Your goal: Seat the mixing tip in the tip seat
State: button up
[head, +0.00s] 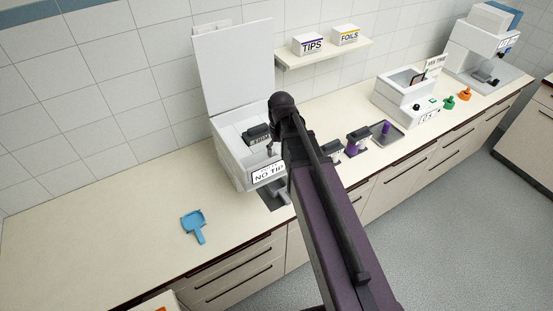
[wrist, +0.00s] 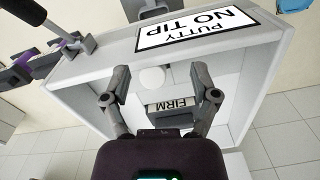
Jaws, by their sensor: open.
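The white machine (head: 232,165) has its lid raised and a display (head: 268,174) reading "NO TIP"; in the wrist view the display (wrist: 198,30) reads "PUTTY NO TIP". My gripper (wrist: 165,90) is open and empty, its fingers apart over the machine's opening. Between and beyond the fingers are a pale round part (wrist: 152,77) and a block labelled "FIRM" (wrist: 168,106). I cannot tell which part is the tip seat. A purple upright piece (head: 386,128) stands on a grey tray farther right; I cannot tell whether it is the mixing tip. My arm hides part of the machine and counter.
Dark and purple holders (head: 357,140) stand right of my arm. A blue scoop-like tool (head: 194,223) lies on the clear left counter. A shelf holds boxes marked "TIPS" (head: 311,45) and "FOILS" (head: 346,35). Another white device (head: 405,96) and green and orange pieces stand farther right.

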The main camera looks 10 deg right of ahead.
jog(key=s+f+b, duration=0.5)
jog(key=f+b, duration=0.2)
jog(key=f, duration=0.1)
jog(key=s+d+f+m+b, duration=0.1)
jog(key=s+f+b, duration=0.5)
jog(key=f+b, duration=0.2)
jog(key=shift+f, duration=0.3)
jog(key=shift+d, duration=0.1)
jog(key=shift+w, duration=0.1)
jog(key=shift+c, duration=1.4)
